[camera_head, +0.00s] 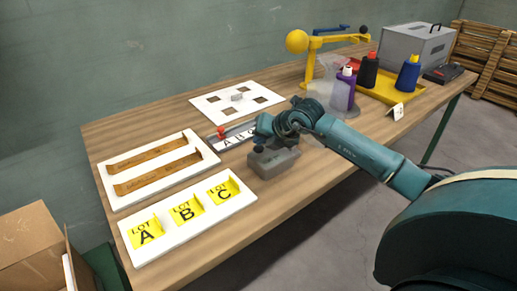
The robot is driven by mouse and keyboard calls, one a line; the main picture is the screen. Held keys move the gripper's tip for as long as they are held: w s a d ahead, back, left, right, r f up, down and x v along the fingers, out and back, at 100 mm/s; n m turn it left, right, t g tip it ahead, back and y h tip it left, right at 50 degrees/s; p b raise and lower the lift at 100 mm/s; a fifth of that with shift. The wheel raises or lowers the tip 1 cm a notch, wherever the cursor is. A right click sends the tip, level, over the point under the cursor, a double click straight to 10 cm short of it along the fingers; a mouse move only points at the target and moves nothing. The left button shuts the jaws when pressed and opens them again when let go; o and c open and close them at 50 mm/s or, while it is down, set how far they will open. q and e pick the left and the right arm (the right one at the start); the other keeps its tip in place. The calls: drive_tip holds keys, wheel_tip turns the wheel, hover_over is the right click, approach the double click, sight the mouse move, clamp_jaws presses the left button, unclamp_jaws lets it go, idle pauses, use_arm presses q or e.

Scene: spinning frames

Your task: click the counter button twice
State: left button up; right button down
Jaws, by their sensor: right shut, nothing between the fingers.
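A grey box (274,165), which looks like the counter, sits near the front edge of the table (300,190). My right gripper (259,147) is shut and empty, pointing down at the top of this box. Its fingertips are at or just above the box's left part; I cannot tell whether they touch it. No button can be made out clearly, as my gripper covers part of the top. My right arm comes in from the right. My left gripper is not in view.
Left of the box lie a white board with yellow lot cards (165,243) and a white tray with brown slots (112,197). Behind are a lettered strip with a red knob (221,132) and a white board (207,101). Thread cones stand on a yellow tray (385,93).

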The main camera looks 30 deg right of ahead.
sight(261, 149)
drive_tip(key=shift+f+b, duration=0.6)
drive_tip(key=shift+f, duration=0.25)
idle(0.7)
drive_tip(key=shift+r, duration=0.15)
idle(0.3)
drive_tip(key=shift+r+p, duration=0.65)
drive_tip(key=shift+r, duration=0.3)
drive_tip(key=shift+r+p, duration=1.6)
drive_tip(key=shift+r, duration=1)
idle(0.4)
